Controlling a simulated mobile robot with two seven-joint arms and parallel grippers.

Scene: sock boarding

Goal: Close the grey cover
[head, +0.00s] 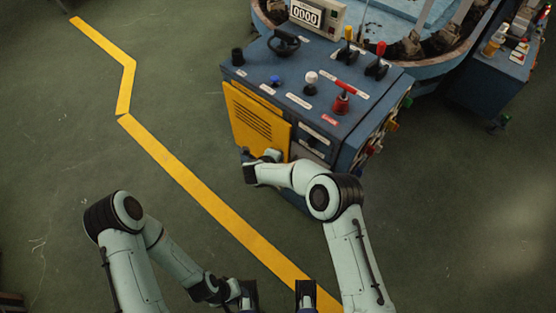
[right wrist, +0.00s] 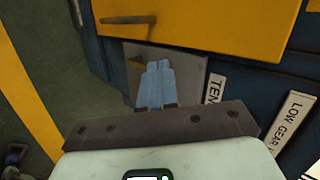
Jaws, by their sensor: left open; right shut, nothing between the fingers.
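The grey cover (right wrist: 192,72) shows in the right wrist view as a flat plate with a small knob near its upper left. It sits beside the yellow door on the blue cabinet. I cannot tell whether it stands ajar. My right gripper (right wrist: 155,66) is shut and empty, its fingers in front of the cover and hiding its middle; contact cannot be told. In the head view my right gripper (head: 252,172) is at the cabinet's front, by the yellow door's lower edge. My left gripper (head: 243,294) is open and empty, low in the head view, well away from the cabinet.
The yellow door (head: 256,120) with a handle is beside the cover. A yellow floor line (head: 190,185) crosses the green floor. Floor to the left is clear.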

